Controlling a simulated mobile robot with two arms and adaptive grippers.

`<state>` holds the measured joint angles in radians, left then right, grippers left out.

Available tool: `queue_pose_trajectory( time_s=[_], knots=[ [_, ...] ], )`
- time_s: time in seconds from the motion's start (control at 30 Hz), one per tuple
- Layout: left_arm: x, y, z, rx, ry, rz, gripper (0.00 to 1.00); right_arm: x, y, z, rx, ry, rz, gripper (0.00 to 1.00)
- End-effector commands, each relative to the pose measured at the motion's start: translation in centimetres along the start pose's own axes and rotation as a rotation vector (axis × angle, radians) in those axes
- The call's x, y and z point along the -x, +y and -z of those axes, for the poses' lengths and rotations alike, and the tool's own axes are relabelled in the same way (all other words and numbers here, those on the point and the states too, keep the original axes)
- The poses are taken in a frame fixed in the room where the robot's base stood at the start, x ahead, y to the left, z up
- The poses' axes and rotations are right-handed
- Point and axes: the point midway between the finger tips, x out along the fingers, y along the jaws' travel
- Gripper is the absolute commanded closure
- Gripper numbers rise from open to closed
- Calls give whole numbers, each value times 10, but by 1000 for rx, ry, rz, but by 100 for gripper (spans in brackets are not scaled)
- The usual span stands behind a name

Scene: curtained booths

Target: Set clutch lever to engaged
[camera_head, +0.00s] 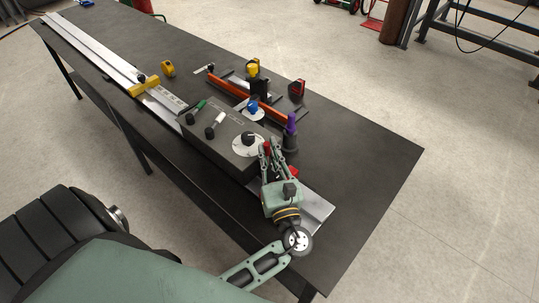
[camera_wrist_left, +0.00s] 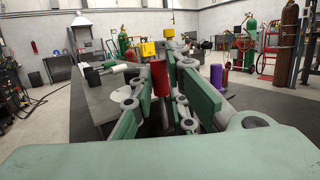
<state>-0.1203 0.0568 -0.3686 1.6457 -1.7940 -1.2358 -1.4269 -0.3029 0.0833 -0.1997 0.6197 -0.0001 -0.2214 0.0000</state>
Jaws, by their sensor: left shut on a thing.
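My left gripper (camera_head: 268,147) is at the near right end of the grey control box (camera_head: 222,139). It is shut on a red handle, which shows as a red cylinder (camera_wrist_left: 159,79) between the fingers in the left wrist view. The fingers hide most of this handle in the head view. The box also carries a green-handled lever (camera_head: 199,106), a white-handled lever (camera_head: 218,119) and a black knob (camera_head: 248,138) on a round white dial. The box's labels are too small to read, so I cannot tell which lever is the clutch. My right gripper is not in view.
A purple-topped post (camera_head: 291,124) stands close right of the gripper. Behind the box are a blue knob (camera_head: 252,106), an orange-red bar (camera_head: 227,87) and a yellow-topped part (camera_head: 253,67). The dark bench top (camera_head: 370,155) is clear at right.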

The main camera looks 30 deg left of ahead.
Motion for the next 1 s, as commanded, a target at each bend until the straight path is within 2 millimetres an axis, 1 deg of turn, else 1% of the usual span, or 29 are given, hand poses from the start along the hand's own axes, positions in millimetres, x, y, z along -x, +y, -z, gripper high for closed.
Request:
queue_pose_trajectory(
  time_s=[0.33,0.37,0.5,0.57,0.87,0.97,1.0],
  knots=[
    [0,1,0,4,-2,-2,100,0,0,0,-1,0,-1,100],
    [0,1,0,4,-2,-2,84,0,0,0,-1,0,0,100],
    [0,1,0,3,-2,-2,71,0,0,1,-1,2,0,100],
    [0,1,0,3,-2,-2,67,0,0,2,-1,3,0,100],
    [1,0,0,2,-1,-1,67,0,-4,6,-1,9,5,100],
    [8,0,1,1,2,-1,67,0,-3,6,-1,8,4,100],
    [14,0,1,1,2,-1,67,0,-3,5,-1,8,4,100]
  ],
)
